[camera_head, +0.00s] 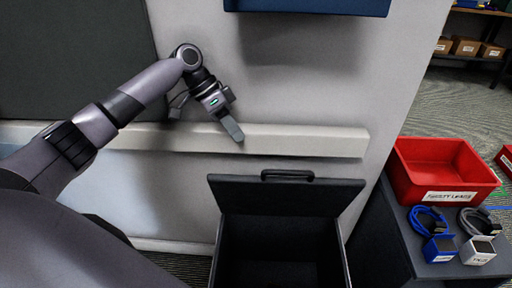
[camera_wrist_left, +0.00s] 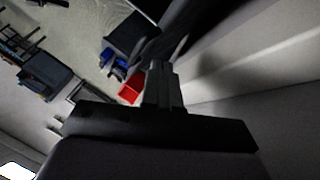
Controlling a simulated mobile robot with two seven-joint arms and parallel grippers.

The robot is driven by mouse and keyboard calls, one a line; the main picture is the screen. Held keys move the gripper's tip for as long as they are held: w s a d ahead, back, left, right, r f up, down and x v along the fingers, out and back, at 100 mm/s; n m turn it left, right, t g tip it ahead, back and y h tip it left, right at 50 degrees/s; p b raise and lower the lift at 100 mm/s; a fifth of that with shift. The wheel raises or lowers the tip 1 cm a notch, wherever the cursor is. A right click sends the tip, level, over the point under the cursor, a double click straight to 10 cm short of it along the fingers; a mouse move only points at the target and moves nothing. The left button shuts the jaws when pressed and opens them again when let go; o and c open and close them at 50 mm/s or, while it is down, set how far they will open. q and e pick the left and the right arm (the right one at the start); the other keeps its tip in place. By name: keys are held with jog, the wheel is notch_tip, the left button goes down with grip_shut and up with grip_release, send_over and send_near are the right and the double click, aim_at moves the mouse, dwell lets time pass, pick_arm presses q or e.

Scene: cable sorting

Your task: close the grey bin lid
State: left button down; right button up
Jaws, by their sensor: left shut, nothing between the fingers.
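The dark grey bin (camera_head: 344,254) stands at the bottom centre of the head view. Its lid (camera_head: 289,194) is open, raised at the back with a black handle (camera_head: 287,173) on its top edge. The inside looks dark and I see no contents. My left gripper (camera_head: 236,133) is shut and empty, in front of the pale wall. In the picture its tips lie above and left of the handle, apart from the lid. Its fingers also show in the left wrist view (camera_wrist_left: 158,72). My right gripper is in neither view.
A pale ledge (camera_head: 300,140) runs along the wall behind the lid. To the right, a dark table (camera_head: 380,245) holds a red labelled tray (camera_head: 450,188), a blue cable (camera_head: 428,220) and a grey cable (camera_head: 480,222). A blue box (camera_head: 310,5) hangs above.

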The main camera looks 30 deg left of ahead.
pick_arm(q)
jog(key=b+x, duration=0.1)
jog(key=x, duration=0.7)
jog(key=shift+s+f, duration=0.1)
jog(key=shift+f, duration=0.15)
jog(key=shift+d+f, duration=0.45)
jog(key=shift+f, duration=0.05)
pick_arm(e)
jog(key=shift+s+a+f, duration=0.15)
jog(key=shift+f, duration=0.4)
